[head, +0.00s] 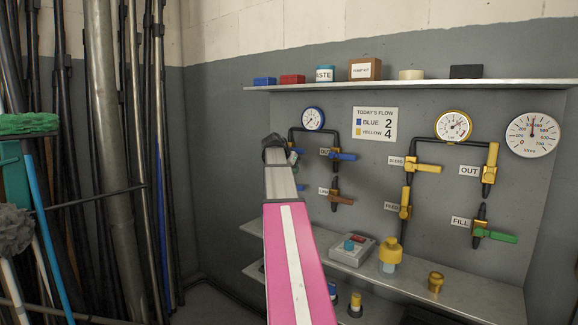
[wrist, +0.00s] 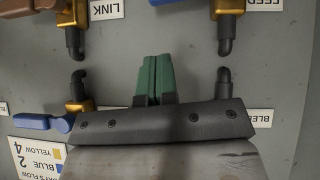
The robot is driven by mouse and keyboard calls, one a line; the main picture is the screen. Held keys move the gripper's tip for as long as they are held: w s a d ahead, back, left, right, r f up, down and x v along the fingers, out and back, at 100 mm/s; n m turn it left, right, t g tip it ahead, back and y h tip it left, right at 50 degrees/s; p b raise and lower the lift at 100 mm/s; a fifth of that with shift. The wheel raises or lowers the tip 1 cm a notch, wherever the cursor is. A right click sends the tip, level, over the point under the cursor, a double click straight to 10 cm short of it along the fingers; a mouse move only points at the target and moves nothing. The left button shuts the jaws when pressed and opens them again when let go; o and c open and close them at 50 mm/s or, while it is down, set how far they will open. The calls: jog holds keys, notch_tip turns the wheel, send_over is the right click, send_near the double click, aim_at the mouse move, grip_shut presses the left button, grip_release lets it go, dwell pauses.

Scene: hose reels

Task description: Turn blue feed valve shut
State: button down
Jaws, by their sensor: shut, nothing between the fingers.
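The blue feed valve is mostly hidden behind my arm in the head view, where a blue handle tip (head: 300,187) shows just right of it. In the wrist view, which is upside down, the FEED label (wrist: 264,4), its brass valve body (wrist: 228,8) and a blue handle (wrist: 168,2) show at the top edge. The handle lies sideways, across the vertical pipe. My gripper (wrist: 153,62) has its green fingers shut and empty, pointing at the wall between the two pipe columns, apart from the handle. In the head view my gripper (head: 275,148) hides part of the left column.
The LINK valve (head: 337,198) and a blue-handled valve (head: 340,155) stand close right of my gripper. Yellow valves (head: 405,205) are farther right. A shelf (head: 440,285) with a grey box (head: 352,250) lies below. Poles (head: 130,150) lean at left.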

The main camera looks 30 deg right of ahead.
aim_at(302, 189)
notch_tip(302, 189, down, 6)
jog(key=d, duration=0.2)
jog(key=shift+d+f, duration=0.15)
jog(key=shift+d, duration=0.1)
jog(key=shift+s+f+t, duration=0.25)
jog(key=shift+f+t, duration=0.05)
jog(key=shift+f, duration=0.75)
